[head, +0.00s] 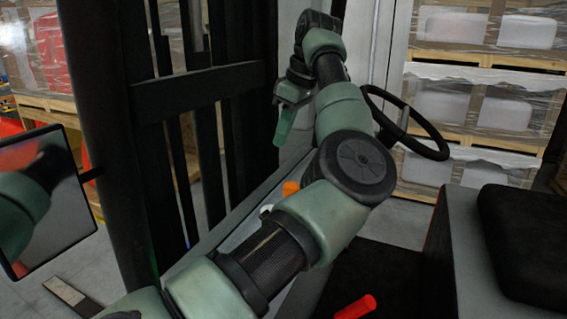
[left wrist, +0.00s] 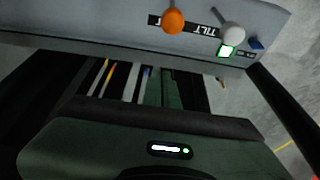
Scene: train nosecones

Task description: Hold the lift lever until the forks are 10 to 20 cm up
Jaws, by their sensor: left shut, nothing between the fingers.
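An orange lever knob (head: 290,187) and a white lever knob (head: 266,210) stand beside my left forearm in the head view. In the left wrist view the orange knob (left wrist: 173,21) and white knob (left wrist: 233,33) rise from a grey panel (left wrist: 110,20). A label reading TILT sits between them; the label behind the orange knob is partly covered, with a T showing. My left gripper (head: 284,128) is shut and empty, pointing down, above and apart from the knobs. I cannot make out the forks. My right gripper is out of view.
The black mast (head: 200,90) stands at left, with a mirror (head: 40,200) beside it. A steering wheel (head: 425,130) is right of my arm, a black seat (head: 525,240) at lower right. A red handle (head: 355,308) is at the bottom. Wrapped pallets (head: 480,100) stand behind.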

